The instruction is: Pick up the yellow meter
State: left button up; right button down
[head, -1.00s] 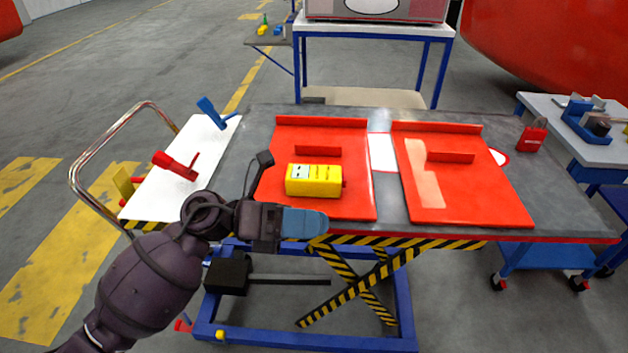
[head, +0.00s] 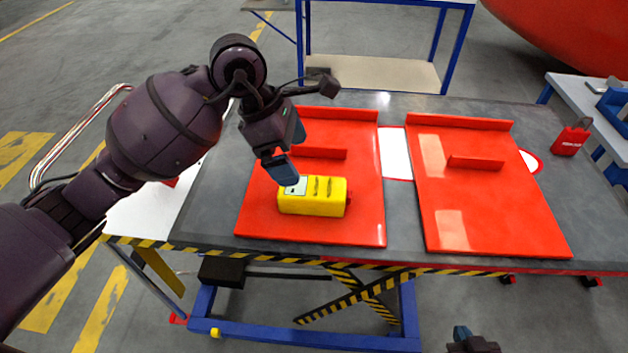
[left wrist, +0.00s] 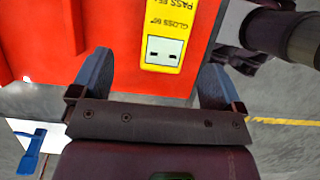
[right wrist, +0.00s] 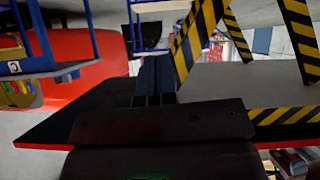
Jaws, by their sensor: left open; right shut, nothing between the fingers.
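The yellow meter (head: 312,204) lies on the left red panel of the lift table in the head view. My left gripper (head: 284,172) points down just above the meter's left end. In the left wrist view the meter (left wrist: 168,28) shows its printed top and small display, ahead of and between the open blue fingers of the left gripper (left wrist: 155,85). The fingers do not touch it. My right gripper (head: 468,338) is at the bottom edge of the head view, in front of the table. In the right wrist view the right gripper (right wrist: 155,78) is shut and empty.
The left red panel (head: 350,229) has a raised rib (head: 322,152) behind the meter.

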aim_at(312, 186)
pick_arm(q)
jog(key=x, duration=0.3)
jog(key=shift+s+d+f, duration=0.25)
jog(key=shift+s+f, duration=0.05)
jog(key=shift+s, duration=0.1)
jog(key=shift+d+f, duration=0.1)
jog(key=shift+f, duration=0.25)
jog(key=shift+d+f, duration=0.2)
jog(key=shift+f, duration=0.15)
jog(key=x, duration=0.4)
jog(key=shift+s+d, duration=0.1)
jog(key=shift+d, duration=0.15)
jog(key=shift+d+f, duration=0.1)
jog(key=shift+f, duration=0.2)
pick_arm(e)
jog(key=shift+s, duration=0.15)
jog(key=shift+s+f, duration=0.1)
